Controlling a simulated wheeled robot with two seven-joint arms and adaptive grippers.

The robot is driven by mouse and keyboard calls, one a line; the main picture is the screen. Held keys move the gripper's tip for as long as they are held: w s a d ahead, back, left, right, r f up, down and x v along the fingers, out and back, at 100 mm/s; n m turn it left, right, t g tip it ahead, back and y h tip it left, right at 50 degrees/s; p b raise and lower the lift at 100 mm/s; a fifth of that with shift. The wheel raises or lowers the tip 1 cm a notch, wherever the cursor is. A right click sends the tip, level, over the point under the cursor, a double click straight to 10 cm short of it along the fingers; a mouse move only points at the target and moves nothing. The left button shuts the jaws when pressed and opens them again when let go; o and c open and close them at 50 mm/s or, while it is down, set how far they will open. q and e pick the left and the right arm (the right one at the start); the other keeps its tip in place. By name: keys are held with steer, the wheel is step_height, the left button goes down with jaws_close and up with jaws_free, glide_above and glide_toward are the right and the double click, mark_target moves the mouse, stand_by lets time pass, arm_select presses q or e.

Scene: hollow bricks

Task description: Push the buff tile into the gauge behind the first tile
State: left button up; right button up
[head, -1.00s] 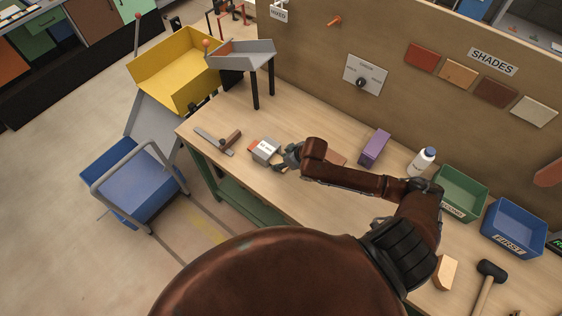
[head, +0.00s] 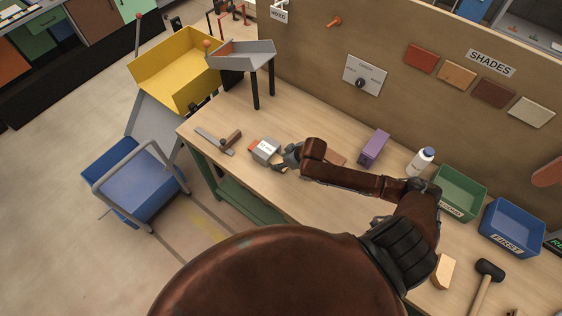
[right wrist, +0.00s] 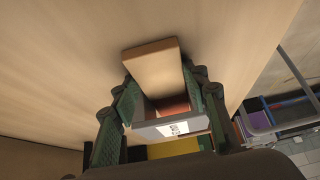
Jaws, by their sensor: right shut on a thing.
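The gauge (head: 265,150) is a small grey box with a white label, lying on the bench. A reddish tile (head: 253,144) sticks out of its left end. My right gripper (head: 287,159) is low over the bench, close against the gauge's right end. In the right wrist view, the gripper (right wrist: 162,88) is shut on the buff tile (right wrist: 152,70). The tile's far end is at the mouth of the gauge (right wrist: 170,128), with reddish tile (right wrist: 170,104) showing inside. I cannot tell how far the buff tile reaches in. My left gripper is out of view.
A wooden-handled tool (head: 231,138) and a grey strip lie left of the gauge. A purple block (head: 374,148), a white bottle (head: 421,162), a green bin (head: 462,183) and a blue bin (head: 513,226) stand right. A grey chute (head: 251,52) stands at the back left.

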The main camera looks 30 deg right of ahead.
steer(key=shift+s+f+p, duration=0.35)
steer(key=shift+s+f, duration=0.05)
steer(key=shift+f, duration=0.15)
stand_by(0.5)
steer(key=o, duration=1.2)
steer(key=shift+w+f, duration=0.1)
steer(key=shift+w, duration=0.05)
steer(key=shift+o, duration=0.2)
steer(key=shift+d+r, duration=0.1)
steer(key=shift+r, duration=0.1)
steer(key=shift+o, duration=0.6)
steer(key=o, duration=0.6)
steer(key=shift+w+r, duration=0.15)
steer(key=shift+w, duration=0.05)
